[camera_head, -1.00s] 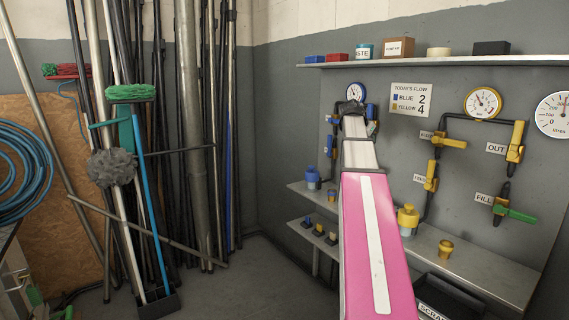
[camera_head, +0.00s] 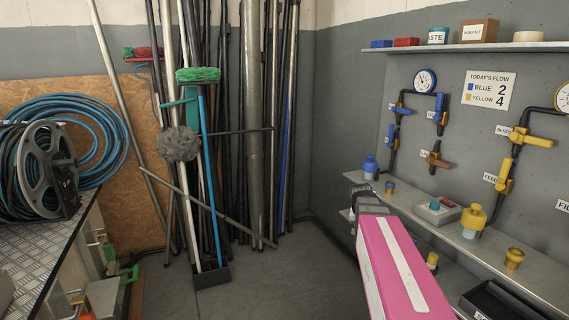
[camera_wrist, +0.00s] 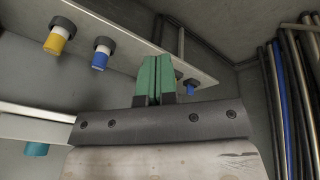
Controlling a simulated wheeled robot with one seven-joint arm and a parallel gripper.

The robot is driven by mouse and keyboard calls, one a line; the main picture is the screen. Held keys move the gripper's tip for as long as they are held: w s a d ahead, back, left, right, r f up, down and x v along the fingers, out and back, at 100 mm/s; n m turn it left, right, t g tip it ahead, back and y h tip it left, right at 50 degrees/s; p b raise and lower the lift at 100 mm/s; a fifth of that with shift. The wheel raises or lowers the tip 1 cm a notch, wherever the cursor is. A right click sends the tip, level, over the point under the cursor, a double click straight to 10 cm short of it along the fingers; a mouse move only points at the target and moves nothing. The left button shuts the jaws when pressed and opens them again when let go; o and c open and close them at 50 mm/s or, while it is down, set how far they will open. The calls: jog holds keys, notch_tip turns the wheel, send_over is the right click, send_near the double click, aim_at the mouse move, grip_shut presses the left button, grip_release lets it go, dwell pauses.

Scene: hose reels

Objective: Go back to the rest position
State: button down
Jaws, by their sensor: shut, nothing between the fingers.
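My pink arm (camera_head: 396,262) reaches forward at the lower right of the head view, low beside the wall shelves. Its grey wrist end is near the lower shelves; the fingertips cannot be made out there. In the wrist view my gripper (camera_wrist: 155,70) shows its green fingers pressed together, with nothing between them. A grey shelf (camera_wrist: 130,40) runs above and beyond the fingers, with a yellow fitting (camera_wrist: 58,36) and a blue fitting (camera_wrist: 100,55) at it.
The wall at right carries yellow and blue valves, gauges and a shelf (camera_head: 400,200) with a yellow-capped fitting (camera_head: 473,220). Poles and brooms (camera_head: 205,150) lean in the corner. A hose reel (camera_head: 45,170) stands on a bench at left. Open floor (camera_head: 270,285) lies between.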

jog(key=s+a+f+n+g+y, duration=0.2)
jog(key=s+a+f+n, duration=0.2)
jog(key=s+a+f, duration=0.8)
jog(key=shift+s+f+y, duration=0.3)
jog(key=shift+s+f, duration=0.1)
jog(key=shift+s, duration=0.2)
